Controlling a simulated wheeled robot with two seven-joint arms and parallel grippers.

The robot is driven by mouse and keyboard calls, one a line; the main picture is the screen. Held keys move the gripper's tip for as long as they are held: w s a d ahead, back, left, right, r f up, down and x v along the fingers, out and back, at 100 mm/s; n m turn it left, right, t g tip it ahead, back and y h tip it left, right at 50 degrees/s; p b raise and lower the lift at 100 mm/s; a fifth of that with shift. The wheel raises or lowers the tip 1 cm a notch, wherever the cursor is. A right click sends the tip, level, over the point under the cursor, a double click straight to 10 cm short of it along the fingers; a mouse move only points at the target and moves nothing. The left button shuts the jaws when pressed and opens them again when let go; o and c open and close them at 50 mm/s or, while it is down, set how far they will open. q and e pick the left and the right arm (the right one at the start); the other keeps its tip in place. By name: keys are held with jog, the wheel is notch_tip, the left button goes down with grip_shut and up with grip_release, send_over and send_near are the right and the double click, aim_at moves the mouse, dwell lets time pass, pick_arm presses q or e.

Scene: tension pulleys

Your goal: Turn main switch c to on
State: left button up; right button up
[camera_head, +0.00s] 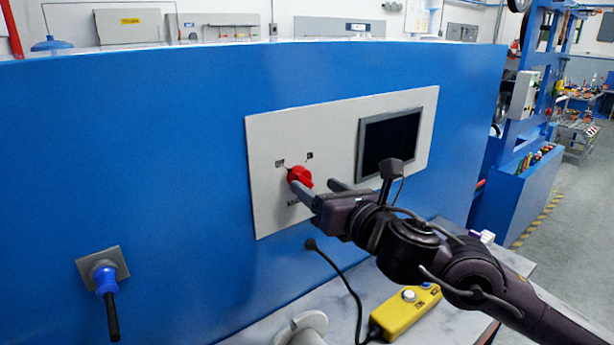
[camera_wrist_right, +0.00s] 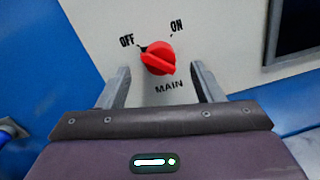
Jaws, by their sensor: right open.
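The main switch (camera_head: 300,177) is a red rotary knob on a light grey panel (camera_head: 277,215) set in a blue wall. In the right wrist view the knob (camera_wrist_right: 158,58) has OFF printed at its upper left, ON at its upper right and MAIN below. The knob's black pointer mark is toward OFF. My right gripper (camera_head: 318,188) is open in front of the panel. In the right wrist view its two fingers (camera_wrist_right: 160,82) stand apart, on either side of and below the knob, with no visible contact. My left gripper is not in view.
A dark screen (camera_head: 390,141) sits on the panel to the right of the knob. A blue plug (camera_head: 105,279) hangs from a wall socket at left. A yellow control box (camera_head: 405,310) with a black cable lies on the grey table below.

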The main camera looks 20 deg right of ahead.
aim_at(307, 181)
jog(key=x, duration=0.4)
jog(key=shift+a+p, duration=0.1)
jog(key=shift+p, duration=0.3)
jog(key=shift+w, duration=0.1)
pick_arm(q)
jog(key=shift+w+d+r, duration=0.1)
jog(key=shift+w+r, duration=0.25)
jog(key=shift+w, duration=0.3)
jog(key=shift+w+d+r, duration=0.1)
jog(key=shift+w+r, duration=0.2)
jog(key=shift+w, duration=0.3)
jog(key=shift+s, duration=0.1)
pick_arm(e)
jog(key=shift+f, duration=0.1)
jog(key=shift+c, duration=0.2)
jog(key=c, duration=0.9)
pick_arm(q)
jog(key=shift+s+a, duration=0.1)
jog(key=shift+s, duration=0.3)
